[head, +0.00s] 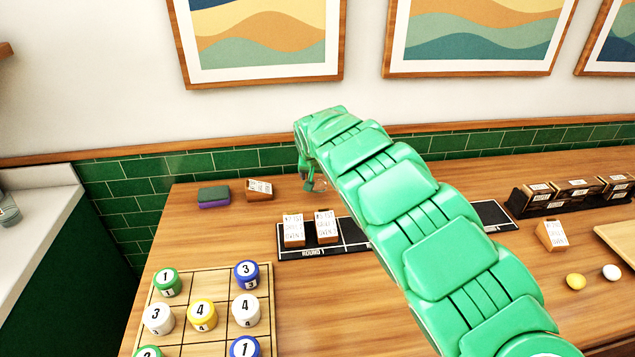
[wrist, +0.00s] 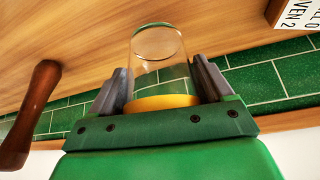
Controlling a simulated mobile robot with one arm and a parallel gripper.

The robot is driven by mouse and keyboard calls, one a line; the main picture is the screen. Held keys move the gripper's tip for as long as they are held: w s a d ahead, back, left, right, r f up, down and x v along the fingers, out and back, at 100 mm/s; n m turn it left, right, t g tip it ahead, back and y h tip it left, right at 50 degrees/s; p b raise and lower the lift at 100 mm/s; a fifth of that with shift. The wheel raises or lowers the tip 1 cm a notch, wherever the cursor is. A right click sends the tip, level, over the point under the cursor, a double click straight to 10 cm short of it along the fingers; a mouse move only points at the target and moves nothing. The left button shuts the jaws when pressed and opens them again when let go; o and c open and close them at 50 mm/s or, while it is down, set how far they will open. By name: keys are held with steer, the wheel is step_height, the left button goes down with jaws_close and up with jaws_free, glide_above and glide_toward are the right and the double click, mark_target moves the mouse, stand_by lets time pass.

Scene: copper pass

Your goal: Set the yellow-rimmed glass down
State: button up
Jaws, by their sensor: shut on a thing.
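The yellow-rimmed glass (wrist: 158,50) is clear, with a yellow band at the end nearest my palm and a greenish edge at its far end. In the wrist view my gripper (wrist: 160,82) has a dark finger on each side of it and is shut on it. The far end points to the wooden counter; I cannot tell whether it touches. In the head view my gripper (head: 312,182) is low over the back of the counter, and the glass (head: 320,185) shows only in small part beside it, my arm hiding much of that area.
A green-and-purple block (head: 213,198) and a labelled block (head: 259,190) lie left of my gripper. A black strip (head: 355,248) with two labelled blocks is in front. A grid board (head: 180,310) with numbered pieces is at front left. The tiled wall (head: 240,160) stands close behind.

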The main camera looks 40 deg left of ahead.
mark_target(317, 182)
steer(key=shift+f, duration=1.55)
steer(key=o, duration=1.1)
steer(key=shift+f, duration=0.15)
steer(key=v, duration=1.2)
steer(key=shift+a, duration=0.1)
